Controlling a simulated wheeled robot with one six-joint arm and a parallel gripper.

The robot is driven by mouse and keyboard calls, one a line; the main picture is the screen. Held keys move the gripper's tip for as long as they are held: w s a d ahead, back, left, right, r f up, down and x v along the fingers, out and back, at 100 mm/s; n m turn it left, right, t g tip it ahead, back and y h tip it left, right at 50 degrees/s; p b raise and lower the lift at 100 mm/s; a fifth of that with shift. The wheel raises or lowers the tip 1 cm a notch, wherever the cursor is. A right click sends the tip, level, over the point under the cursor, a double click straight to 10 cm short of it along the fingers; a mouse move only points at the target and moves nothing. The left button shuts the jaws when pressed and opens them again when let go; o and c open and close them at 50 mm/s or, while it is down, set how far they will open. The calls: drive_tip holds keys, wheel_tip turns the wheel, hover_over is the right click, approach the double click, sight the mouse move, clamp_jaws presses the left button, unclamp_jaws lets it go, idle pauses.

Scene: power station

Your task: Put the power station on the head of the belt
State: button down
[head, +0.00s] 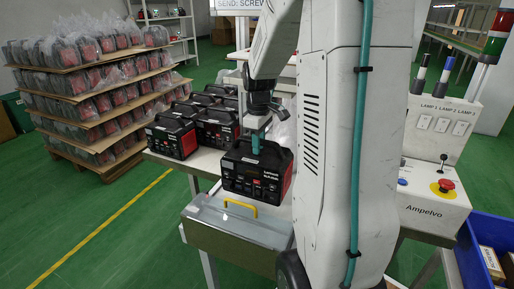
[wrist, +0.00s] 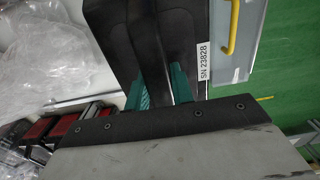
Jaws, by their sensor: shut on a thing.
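A black power station (head: 252,177) with red sides is upright in the middle of the head view. My gripper (head: 257,140), with green fingers, is shut on its top handle. In the wrist view the power station (wrist: 125,30) fills the top middle, between the green fingertips of my gripper (wrist: 160,88), and carries a white serial label. It is just behind a metal box with a clear cover and yellow handle (head: 240,207); I cannot tell whether its underside touches anything. I cannot make out the belt's head for sure; my arm hides part of the area.
Several more power stations (head: 172,138) stand on a white table (head: 195,160) behind left. A pallet stack of bagged goods (head: 90,85) is at the far left. A control panel (head: 430,200) with a red button and a blue crate (head: 475,262) are right. Green floor is free at left.

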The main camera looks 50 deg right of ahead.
sight(258, 159)
drive_tip(key=shift+f, duration=3.1)
drive_tip(key=c, duration=1.2)
unclamp_jaws()
